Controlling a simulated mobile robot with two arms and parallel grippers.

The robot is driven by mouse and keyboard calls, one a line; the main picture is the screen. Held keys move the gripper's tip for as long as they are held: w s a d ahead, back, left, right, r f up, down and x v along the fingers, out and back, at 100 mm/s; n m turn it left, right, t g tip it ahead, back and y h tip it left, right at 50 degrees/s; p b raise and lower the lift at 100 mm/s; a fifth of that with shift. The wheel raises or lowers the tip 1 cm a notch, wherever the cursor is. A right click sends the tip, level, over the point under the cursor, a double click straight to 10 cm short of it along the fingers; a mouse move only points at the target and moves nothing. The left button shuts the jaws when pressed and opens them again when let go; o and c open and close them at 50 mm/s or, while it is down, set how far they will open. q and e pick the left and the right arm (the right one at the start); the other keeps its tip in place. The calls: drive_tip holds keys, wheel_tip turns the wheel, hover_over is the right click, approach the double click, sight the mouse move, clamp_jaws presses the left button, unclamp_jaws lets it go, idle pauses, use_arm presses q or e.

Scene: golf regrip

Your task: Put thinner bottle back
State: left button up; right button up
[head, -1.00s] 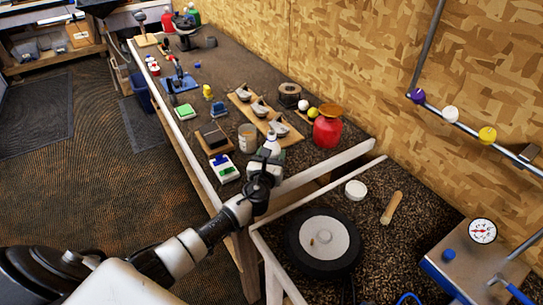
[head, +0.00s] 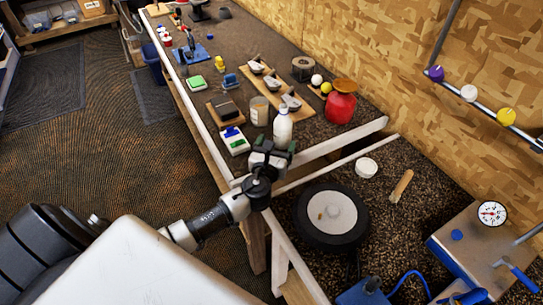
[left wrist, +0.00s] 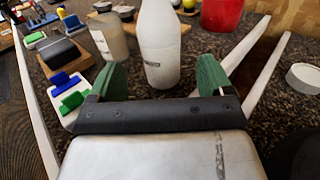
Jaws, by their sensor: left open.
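A white bottle (head: 283,127), which I take to be the thinner bottle, stands upright on the dark workbench near its front end. My left gripper (head: 273,148) is open just in front of it at the bench end. In the left wrist view the bottle (left wrist: 160,45) lines up with the gap between the green fingertips (left wrist: 159,72). My right gripper is not in view.
A glass jar (head: 259,111), a white box with blue and green parts (head: 234,141) and a red container (head: 341,104) stand near the bottle. White rails edge the bench. A lower table with a black-rimmed disc (head: 331,216) lies at the right.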

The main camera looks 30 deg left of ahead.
use_arm(q)
drive_tip(key=v, duration=0.5)
idle(0.4)
